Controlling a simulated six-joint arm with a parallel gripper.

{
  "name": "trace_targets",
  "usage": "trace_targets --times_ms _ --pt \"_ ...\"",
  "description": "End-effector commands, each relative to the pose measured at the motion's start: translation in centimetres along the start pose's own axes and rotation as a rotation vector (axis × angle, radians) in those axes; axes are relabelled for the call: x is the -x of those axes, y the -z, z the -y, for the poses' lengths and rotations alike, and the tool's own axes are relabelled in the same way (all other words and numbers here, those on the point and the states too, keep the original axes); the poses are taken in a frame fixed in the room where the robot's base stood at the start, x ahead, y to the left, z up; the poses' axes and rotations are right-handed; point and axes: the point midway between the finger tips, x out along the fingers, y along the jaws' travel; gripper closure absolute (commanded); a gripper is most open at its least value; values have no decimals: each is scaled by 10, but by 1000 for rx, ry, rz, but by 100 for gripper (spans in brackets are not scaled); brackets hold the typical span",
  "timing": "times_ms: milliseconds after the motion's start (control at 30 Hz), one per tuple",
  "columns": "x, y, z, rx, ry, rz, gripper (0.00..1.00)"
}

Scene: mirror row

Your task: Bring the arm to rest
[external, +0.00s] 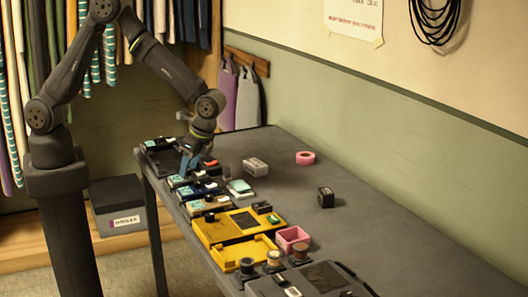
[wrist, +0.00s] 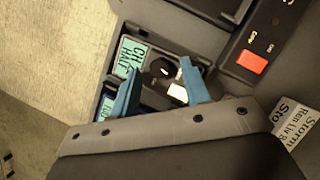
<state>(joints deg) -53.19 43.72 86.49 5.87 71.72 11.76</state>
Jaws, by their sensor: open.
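My gripper (external: 190,163) hangs low over the far left end of the dark table (external: 385,245) in the external view. Its blue fingers point down among the devices there. In the wrist view my gripper (wrist: 160,66) has its two blue fingers spread apart, with nothing held between them. Beyond and between the fingers are a black knob (wrist: 161,68) and a teal label (wrist: 131,55) on a dark panel. I cannot tell whether the fingertips touch the panel.
A row of devices lines the near edge, including a yellow unit (external: 213,232) and a pink open box (external: 292,235). A grey box (external: 255,167), pink ring (external: 305,158) and dark block (external: 326,198) stand farther back. A red button (wrist: 252,62) shows beside the fingers. The table's right half is clear.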

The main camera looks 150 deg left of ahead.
Motion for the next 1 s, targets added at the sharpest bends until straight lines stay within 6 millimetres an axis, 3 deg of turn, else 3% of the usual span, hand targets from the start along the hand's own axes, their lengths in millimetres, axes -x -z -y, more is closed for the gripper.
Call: trace_targets --times_ms 167,900,967,1000 --pt "22 1 0 1 0 -3 57" --pt "165 1 0 1 0 -3 57" --pt "175 0 0 1 0 -4 57" --pt "164 0 0 1 -1 3 57"
